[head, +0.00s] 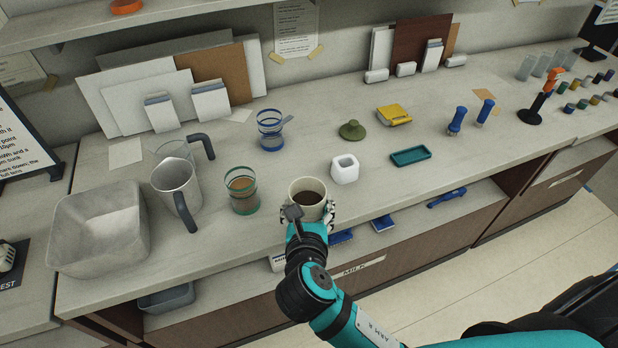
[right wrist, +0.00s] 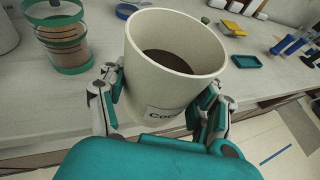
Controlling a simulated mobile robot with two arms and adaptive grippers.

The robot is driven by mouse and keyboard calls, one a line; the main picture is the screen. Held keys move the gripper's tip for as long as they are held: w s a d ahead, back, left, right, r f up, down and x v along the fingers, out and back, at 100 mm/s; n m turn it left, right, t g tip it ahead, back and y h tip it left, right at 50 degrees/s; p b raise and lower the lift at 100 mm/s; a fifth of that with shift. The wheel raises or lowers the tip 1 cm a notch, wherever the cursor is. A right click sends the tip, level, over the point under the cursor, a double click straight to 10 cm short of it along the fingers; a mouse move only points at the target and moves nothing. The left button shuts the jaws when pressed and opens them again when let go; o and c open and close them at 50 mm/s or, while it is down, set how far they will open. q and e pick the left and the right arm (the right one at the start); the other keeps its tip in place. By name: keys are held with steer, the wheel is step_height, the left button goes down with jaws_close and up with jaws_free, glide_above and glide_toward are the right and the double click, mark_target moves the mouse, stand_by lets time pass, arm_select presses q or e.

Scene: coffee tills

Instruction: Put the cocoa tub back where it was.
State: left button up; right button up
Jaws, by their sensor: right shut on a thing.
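The cocoa tub (head: 307,193) is a cream, open-topped tub with dark brown powder inside. It is at the front edge of the counter in the head view. In the right wrist view the tub (right wrist: 170,75) fills the middle, upright, with a partly hidden label starting "Co". My right gripper (head: 308,213) is shut on it, with fingers on both sides of its wall in the right wrist view (right wrist: 160,105). Whether its base touches the counter is hidden. My left gripper is not in view.
A glass jar with a green base (head: 242,192) stands left of the tub, and a white square holder (head: 344,169) behind right. Metal jugs (head: 178,188) and a grey bin (head: 100,230) are further left. A teal tray (head: 411,156) lies right. The counter front between tub and tray is clear.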

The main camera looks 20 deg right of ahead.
mark_target(300, 197)
steer(key=w+d, duration=0.1)
steer(key=w, duration=0.3)
steer(key=w+d+f+p, duration=0.1)
steer(key=w, duration=0.4)
steer(key=w+d, duration=0.1)
steer(key=w, duration=0.4)
steer(key=shift+w+d+f, duration=0.1)
steer(key=shift+w+f, duration=0.05)
steer(key=shift+w, duration=0.05)
steer(key=shift+f, duration=1.8)
steer(key=shift+f, duration=0.1)
steer(key=o, duration=1.3)
steer(key=v, duration=1.2)
steer(key=shift+d, duration=0.1)
